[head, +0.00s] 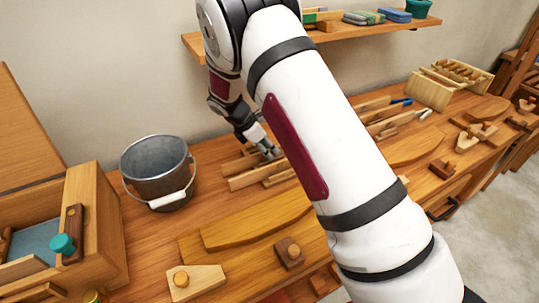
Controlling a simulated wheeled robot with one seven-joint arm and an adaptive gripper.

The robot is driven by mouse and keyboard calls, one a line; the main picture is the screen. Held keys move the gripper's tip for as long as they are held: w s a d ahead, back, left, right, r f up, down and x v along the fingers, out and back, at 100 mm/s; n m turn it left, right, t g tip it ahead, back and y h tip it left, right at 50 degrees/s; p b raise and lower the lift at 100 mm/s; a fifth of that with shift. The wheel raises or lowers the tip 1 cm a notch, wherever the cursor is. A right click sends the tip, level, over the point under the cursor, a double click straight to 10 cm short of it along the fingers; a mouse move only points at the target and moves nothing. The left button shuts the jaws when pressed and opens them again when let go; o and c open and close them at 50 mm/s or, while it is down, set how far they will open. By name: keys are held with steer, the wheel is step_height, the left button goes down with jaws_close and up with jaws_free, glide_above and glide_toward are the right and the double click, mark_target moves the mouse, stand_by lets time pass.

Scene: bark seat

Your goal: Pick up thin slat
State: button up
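Several wooden slats (257,177) lie side by side on the workbench, partly behind my arm. I cannot tell which of them is the thin slat. More narrow wooden pieces (372,104) lie on the other side of my arm. My gripper (270,153) points down at the slats, close above or among them. Its fingertips are small and partly hidden, so I cannot tell whether it is open or touches a slat.
A metal bucket (157,165) stands left of the slats. An open wooden chest (97,215) is at the far left. Shaped boards (255,217) and a wooden block (289,254) lie in front. A wall shelf (352,33) is above; a wooden rack (430,92) stands at the back right.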

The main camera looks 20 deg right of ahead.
steer(key=shift+f, duration=0.15)
jaws_close()
